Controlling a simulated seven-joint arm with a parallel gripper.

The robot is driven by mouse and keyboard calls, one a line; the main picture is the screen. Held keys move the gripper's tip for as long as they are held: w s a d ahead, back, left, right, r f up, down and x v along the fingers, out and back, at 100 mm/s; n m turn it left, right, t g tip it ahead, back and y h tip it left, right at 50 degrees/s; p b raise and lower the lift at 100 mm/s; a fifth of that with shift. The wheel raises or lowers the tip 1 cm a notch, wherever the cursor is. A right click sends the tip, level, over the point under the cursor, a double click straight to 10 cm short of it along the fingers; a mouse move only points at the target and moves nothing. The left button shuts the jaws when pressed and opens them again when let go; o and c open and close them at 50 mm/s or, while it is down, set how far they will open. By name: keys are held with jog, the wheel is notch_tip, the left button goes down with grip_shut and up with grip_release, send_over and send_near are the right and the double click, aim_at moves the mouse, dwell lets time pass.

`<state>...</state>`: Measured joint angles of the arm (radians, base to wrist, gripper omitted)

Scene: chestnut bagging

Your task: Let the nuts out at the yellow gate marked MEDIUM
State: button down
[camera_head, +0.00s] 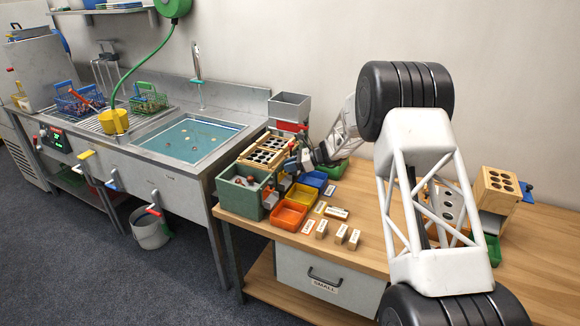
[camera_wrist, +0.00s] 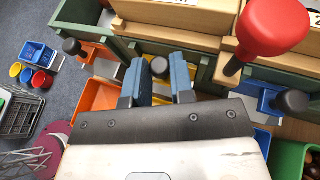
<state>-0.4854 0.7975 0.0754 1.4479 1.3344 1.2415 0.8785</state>
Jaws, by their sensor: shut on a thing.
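In the wrist view, the blue fingers of my gripper (camera_wrist: 157,85) are shut on a black round knob (camera_wrist: 159,68), the middle one of three along the front of the sorter. An orange gate with a black knob (camera_wrist: 72,47) is to the left and a blue gate with a black knob (camera_wrist: 292,101) to the right. In the head view, my gripper (camera_head: 293,163) is at the sorter's front. The yellow tray (camera_head: 301,195) stands below, between the orange tray (camera_head: 286,217) and blue tray (camera_head: 313,180).
A red ball-topped handle (camera_wrist: 272,26) rises close to the right of my fingers. The wooden hole board (camera_head: 268,152) is on top of the sorter, with a green bin (camera_head: 240,200) at its front end. Several small label blocks (camera_head: 340,233) lie on the wooden table.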

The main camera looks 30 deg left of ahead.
jog(key=shift+r, duration=1.85)
jog(key=c, duration=1)
grip_release()
jog(key=shift+v, duration=3.95)
